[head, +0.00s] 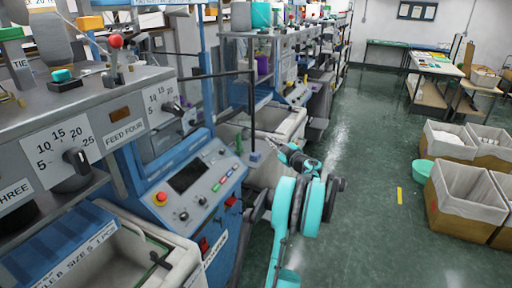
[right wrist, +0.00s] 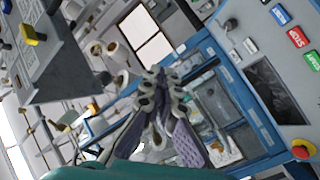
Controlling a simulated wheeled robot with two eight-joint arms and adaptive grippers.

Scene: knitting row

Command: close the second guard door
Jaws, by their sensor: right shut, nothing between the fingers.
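A thin dark frame (head: 252,112) stands out from the blue-posted machine in the head view. It looks like the edge of a guard door swung outward, but its pane is hard to make out. My right gripper (head: 268,148) is by the lower end of this frame, and I cannot tell whether they touch. In the right wrist view my right gripper (right wrist: 155,82) has its fingers together with nothing between them. Behind it is a blue-framed opening (right wrist: 262,118) of the machine. My left gripper is not in view.
A control panel (head: 198,182) with a red stop button (head: 160,198) is left of my right arm. A light basin (head: 290,122) is behind the gripper. The green aisle floor (head: 365,130) is clear.

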